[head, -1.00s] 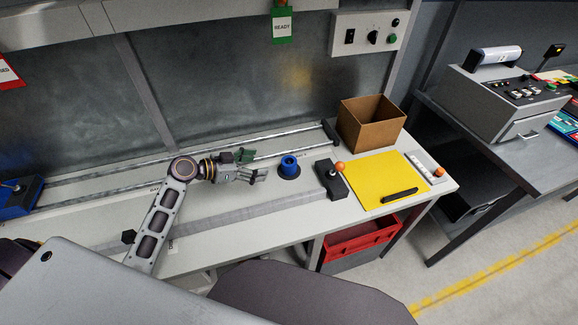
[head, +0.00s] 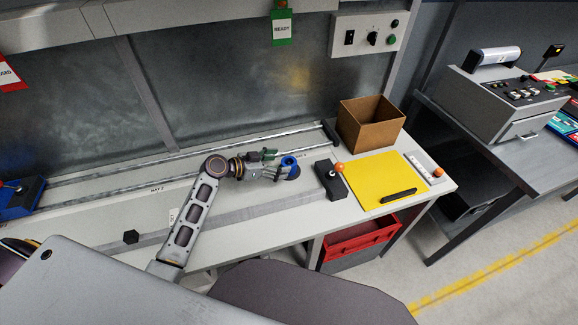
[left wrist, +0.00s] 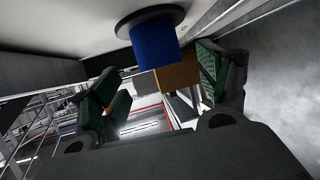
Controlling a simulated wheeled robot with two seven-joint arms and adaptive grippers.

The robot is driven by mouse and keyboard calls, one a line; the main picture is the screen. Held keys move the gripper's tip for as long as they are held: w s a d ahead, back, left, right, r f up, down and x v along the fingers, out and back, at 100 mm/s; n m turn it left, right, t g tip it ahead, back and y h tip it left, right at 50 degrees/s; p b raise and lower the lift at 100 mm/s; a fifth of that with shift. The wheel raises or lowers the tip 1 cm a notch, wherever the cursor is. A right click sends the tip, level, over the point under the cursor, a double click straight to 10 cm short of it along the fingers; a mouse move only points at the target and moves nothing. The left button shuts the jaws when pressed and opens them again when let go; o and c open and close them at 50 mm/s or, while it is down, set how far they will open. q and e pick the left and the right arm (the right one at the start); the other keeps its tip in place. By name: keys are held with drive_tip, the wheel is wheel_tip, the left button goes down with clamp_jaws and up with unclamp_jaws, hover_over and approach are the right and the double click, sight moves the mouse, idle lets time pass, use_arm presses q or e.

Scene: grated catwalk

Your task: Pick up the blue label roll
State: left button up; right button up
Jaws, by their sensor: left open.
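The blue label roll (head: 289,162) stands upright on a round dark base (head: 292,174) on the bench, in the head view. In the left wrist view the blue label roll (left wrist: 156,42) shows upside down, ahead of and between the two fingers. My left gripper (head: 277,164) is open, with its green-padded fingers reaching to the roll's left side. In the left wrist view my left gripper (left wrist: 150,85) has its fingers wide apart. Whether a finger touches the roll I cannot tell. My right gripper is not in view.
A black lever block with an orange knob (head: 331,180) stands just right of the roll. Beyond it are a yellow mat (head: 372,177) and an open cardboard box (head: 370,125). Two metal rails (head: 120,171) run behind.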

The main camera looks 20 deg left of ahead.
sight(293, 161)
use_arm(q)
drive_tip(key=shift+w+d+f, duration=0.1)
drive_tip(key=shift+w+d, duration=0.2)
drive_tip(key=shift+p+x, duration=0.35)
drive_tip(key=shift+x, duration=1.25)
drive_tip(key=shift+w+d+f, duration=0.2)
drive_tip(key=shift+w+d, duration=0.1)
drive_tip(key=shift+w, duration=0.1)
drive_tip(key=c, duration=1.1)
drive_tip(key=shift+r, duration=0.15)
drive_tip(key=shift+c, duration=0.2)
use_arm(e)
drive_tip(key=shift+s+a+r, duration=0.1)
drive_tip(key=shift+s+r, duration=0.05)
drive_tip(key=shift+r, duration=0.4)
